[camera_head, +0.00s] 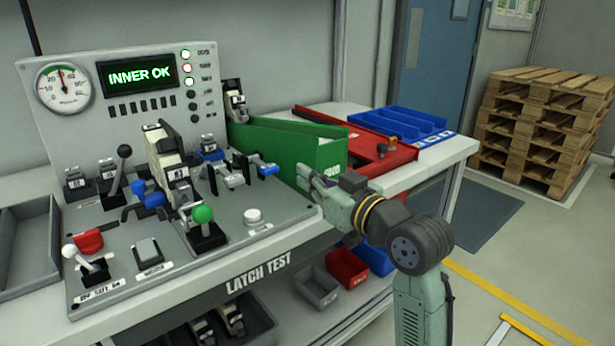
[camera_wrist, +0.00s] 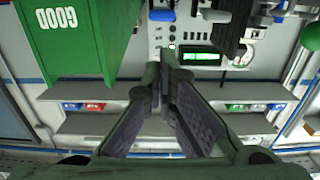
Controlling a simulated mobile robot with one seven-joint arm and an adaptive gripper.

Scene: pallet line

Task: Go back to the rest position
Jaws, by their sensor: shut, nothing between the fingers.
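My gripper (camera_head: 308,178) is in front of the green GOOD bin (camera_head: 290,150), above the right end of the latch test panel. In the wrist view my gripper (camera_wrist: 166,75) has its fingers together at the tips, with nothing held. The green bin (camera_wrist: 75,40) fills the upper left of that view. My arm reaches in from the lower right of the head view. The latch test panel (camera_head: 120,265) has a display (camera_head: 137,76) reading INNER OK. The display also shows in the wrist view (camera_wrist: 202,58).
A green-knobbed lever (camera_head: 203,214), a black-knobbed lever (camera_head: 124,151) and a part marked 3 (camera_head: 170,160) stand on the panel. A red tray (camera_head: 385,160) and blue tray (camera_head: 405,122) lie right of the bin. Stacked pallets (camera_head: 545,125) stand far right. The floor before the bench is open.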

